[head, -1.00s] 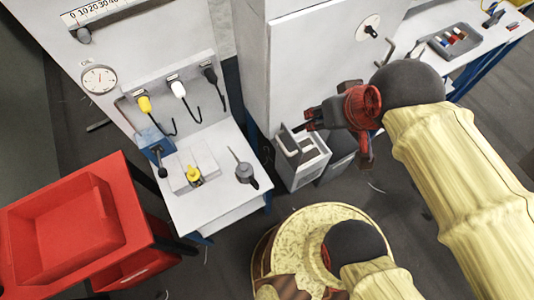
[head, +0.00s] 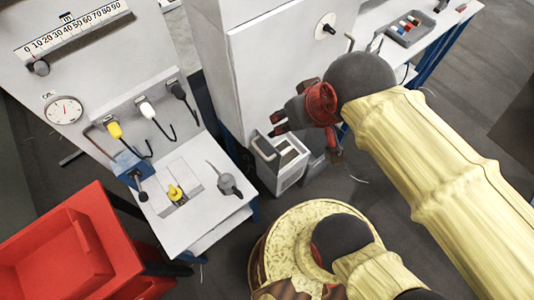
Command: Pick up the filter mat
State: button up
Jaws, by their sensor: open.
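A pale box (head: 279,176) with an open top stands low against the side of the tall white cabinet. A light flat piece in its opening may be the filter mat (head: 289,154), but it is too small to tell for sure. My gripper (head: 276,125) is just above the box's top edge, close to the cabinet face. Its dark, red-tipped fingers are apart and I see nothing between them. Whether they touch the box cannot be told.
The white cabinet (head: 270,70) rises directly behind the gripper. A small white table (head: 205,207) with a yellow-topped item and a grey tool stands left. A red bin (head: 60,245) is at lower left. A bench with a grey tray (head: 408,30) is at upper right.

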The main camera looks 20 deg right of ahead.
aim_at(289, 155)
jog(key=k+j+z, duration=0.2)
jog(key=z, duration=0.2)
jog(key=k+j+z, duration=0.1)
jog(key=z, duration=0.25)
jog(key=k+z, duration=0.4)
jog(key=i, duration=0.05)
